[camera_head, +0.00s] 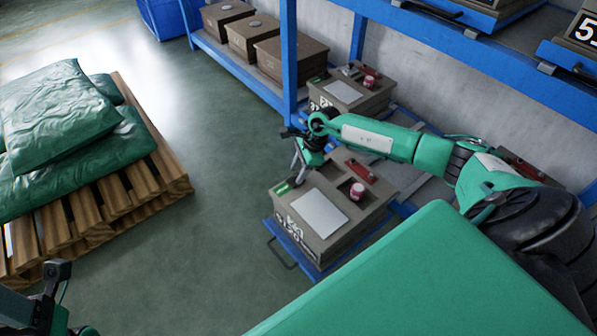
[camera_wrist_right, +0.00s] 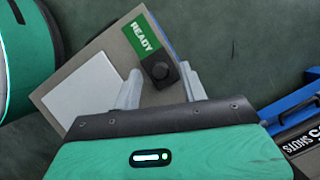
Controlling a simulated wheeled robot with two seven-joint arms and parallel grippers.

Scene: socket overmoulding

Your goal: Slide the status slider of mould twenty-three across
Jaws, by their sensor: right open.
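A grey-brown mould box (camera_head: 345,228) sits on a blue pull-out tray in the head view, with a pale plate on top. Its front number is not clearly readable. In the right wrist view its status slider shows a green READY label (camera_wrist_right: 145,34) and a black knob (camera_wrist_right: 160,71). My right gripper (camera_head: 299,176) is over the label corner of this box. In the wrist view its open fingers (camera_wrist_right: 159,76) stand on either side of the knob, with gaps visible. Part of my left gripper (camera_head: 57,272) shows at the lower left, away from the mould; its jaws are unclear.
A second similar mould (camera_head: 345,92) stands behind, on the blue rack (camera_head: 289,60). Several brown boxes (camera_head: 247,37) sit on a lower shelf. Green sacks (camera_head: 62,110) lie on a wooden pallet (camera_head: 150,180) at left. The floor between pallet and rack is clear.

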